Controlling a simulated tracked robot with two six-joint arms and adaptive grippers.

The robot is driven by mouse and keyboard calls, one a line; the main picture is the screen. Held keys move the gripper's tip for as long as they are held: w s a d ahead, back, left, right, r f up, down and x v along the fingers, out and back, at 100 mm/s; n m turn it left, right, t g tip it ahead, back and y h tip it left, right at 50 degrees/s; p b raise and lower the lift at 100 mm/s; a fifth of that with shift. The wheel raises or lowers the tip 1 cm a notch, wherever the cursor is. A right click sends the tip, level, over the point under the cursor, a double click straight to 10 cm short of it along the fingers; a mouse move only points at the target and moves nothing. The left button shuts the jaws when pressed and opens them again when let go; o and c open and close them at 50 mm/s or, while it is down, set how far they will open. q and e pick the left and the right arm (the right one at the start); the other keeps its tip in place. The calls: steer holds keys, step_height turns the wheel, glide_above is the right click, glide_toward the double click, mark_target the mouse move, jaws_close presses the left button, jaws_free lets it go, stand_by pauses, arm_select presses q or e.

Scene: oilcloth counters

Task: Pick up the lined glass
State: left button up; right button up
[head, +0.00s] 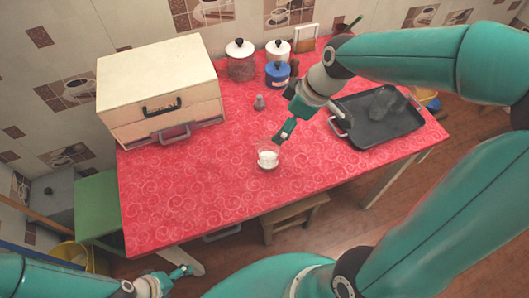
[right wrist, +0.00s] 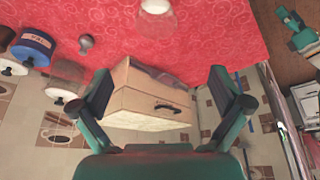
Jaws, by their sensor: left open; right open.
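The glass (head: 267,159) is small and clear with something white in it. It stands upright on the red counter near the front edge; I cannot make out lines on it. It also shows at the top edge of the right wrist view (right wrist: 155,6), partly cut off. My right gripper (head: 288,128) is above and just behind the glass, apart from it. In the right wrist view its two fingers (right wrist: 160,92) are spread with nothing between them. My left gripper (head: 182,272) is low, off the counter's front left edge, open and away from the glass.
A drawer box (head: 155,85) stands at the back left. A dark tray (head: 375,135) lies on the right. Lidded jars (head: 240,65) and a blue canister (head: 277,75) stand at the back, with a small grey shaker (head: 259,103) before them. The front left counter is clear.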

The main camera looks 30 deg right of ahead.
glide_toward(268, 146)
steer(key=s+a, duration=0.1)
steer(key=a, duration=0.2)
steer(key=shift+p+x, duration=0.7)
steer(key=shift+x, duration=2.2)
steer(key=shift+s+d, duration=0.1)
steer(key=shift+d, duration=0.05)
steer(key=c, duration=1.7)
steer(key=shift+c, duration=0.6)
steer(key=shift+r, duration=0.1)
